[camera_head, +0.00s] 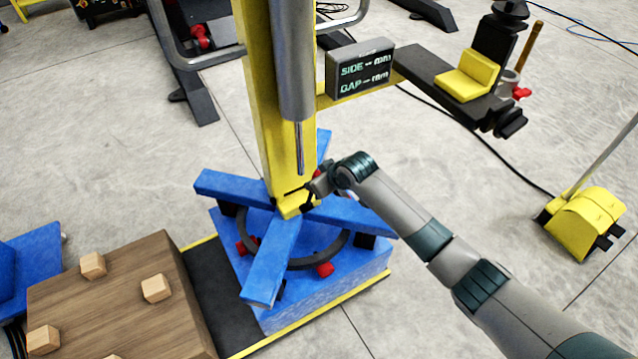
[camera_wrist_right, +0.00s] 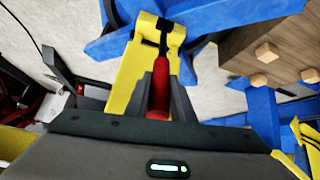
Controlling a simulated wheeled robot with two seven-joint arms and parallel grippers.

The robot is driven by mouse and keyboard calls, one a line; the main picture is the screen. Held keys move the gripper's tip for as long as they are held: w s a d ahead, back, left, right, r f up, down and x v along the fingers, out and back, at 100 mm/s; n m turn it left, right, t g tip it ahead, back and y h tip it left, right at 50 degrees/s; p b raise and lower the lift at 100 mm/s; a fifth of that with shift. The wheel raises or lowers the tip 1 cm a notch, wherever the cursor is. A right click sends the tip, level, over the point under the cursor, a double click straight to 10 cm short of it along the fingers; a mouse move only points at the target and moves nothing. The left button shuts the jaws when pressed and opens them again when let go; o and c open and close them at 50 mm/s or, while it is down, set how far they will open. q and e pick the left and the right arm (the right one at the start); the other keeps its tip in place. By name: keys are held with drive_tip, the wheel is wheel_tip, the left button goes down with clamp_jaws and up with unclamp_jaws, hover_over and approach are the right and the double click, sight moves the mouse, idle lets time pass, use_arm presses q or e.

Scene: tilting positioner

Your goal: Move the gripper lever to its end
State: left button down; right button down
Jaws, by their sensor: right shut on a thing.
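The gripper lever has a red grip (camera_wrist_right: 159,92), seen in the right wrist view between the dark fingers of my right gripper (camera_wrist_right: 164,84). A thin dark rod runs from the grip up to a yellow bracket (camera_wrist_right: 148,28). In the head view my right gripper (camera_head: 317,184) is at the foot of the yellow column (camera_head: 262,90), just above the blue star-shaped clamp arms (camera_head: 230,188). It is shut on the lever, which the hand mostly hides there. My left gripper is not in view.
A display box (camera_head: 360,72) and a dark arm with a yellow block (camera_head: 468,75) stick out right of the column. A wooden block with pegs (camera_head: 130,325) stands at lower left. A yellow pedal unit (camera_head: 585,222) stands on the floor at right.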

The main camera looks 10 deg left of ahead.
drive_tip(key=shift+w+a+r, duration=0.1)
drive_tip(key=shift+r, duration=0.1)
drive_tip(key=c, duration=1.5)
unclamp_jaws()
drive_tip(key=shift+c, duration=0.2)
drive_tip(key=shift+w+f, duration=0.1)
drive_tip(key=shift+f, duration=0.05)
drive_tip(key=b+v, duration=0.3)
drive_tip(key=v, duration=1.4)
drive_tip(key=shift+r, duration=0.2)
